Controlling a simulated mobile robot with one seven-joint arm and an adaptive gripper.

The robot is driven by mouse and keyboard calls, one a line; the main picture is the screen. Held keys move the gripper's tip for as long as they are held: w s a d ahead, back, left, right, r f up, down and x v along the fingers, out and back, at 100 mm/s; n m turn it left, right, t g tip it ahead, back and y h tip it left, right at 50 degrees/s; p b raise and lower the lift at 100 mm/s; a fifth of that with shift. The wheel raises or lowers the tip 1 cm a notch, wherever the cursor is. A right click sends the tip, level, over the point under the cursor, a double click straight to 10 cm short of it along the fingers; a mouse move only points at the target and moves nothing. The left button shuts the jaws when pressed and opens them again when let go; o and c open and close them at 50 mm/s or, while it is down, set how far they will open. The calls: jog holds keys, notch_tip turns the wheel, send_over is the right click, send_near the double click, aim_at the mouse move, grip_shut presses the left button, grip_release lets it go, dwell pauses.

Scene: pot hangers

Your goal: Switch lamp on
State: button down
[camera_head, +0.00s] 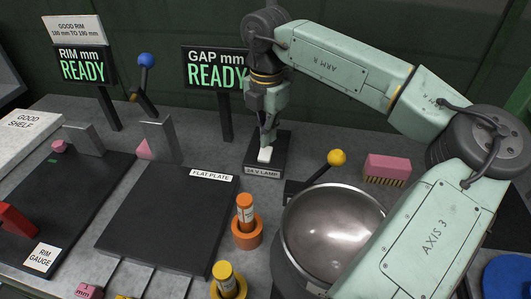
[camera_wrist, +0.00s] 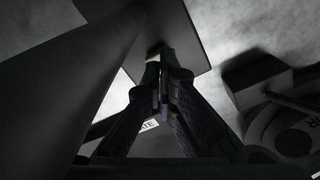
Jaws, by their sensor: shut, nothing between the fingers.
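The lamp switch is a white rocker (camera_head: 264,155) on a dark base labelled "24 V LAMP" (camera_head: 262,172), standing behind the middle of the bench. My gripper (camera_head: 266,143) points down with its fingers shut and empty, its tips at or just above the rocker. I cannot tell whether they touch it. In the wrist view my shut fingers (camera_wrist: 161,85) end in front of a dark flat shape, and the rocker cannot be made out there. No lit lamp can be made out in either view.
A metal pot (camera_head: 332,235) stands right of centre, with a yellow-knobbed lever (camera_head: 337,157) behind it. A pink brush (camera_head: 387,168) lies to the right. The "GAP mm" display (camera_head: 215,68) stands close left of my gripper. A black flat plate (camera_head: 165,220) lies left.

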aim_at(266, 149)
jog(key=shift+f+b, duration=1.1)
jog(key=shift+f, duration=0.15)
dwell(0.5)
jog(key=shift+r, duration=0.15)
jog(key=shift+r+p, duration=1.95)
jog(key=shift+r, duration=1.5)
jog(key=shift+s+f, duration=0.1)
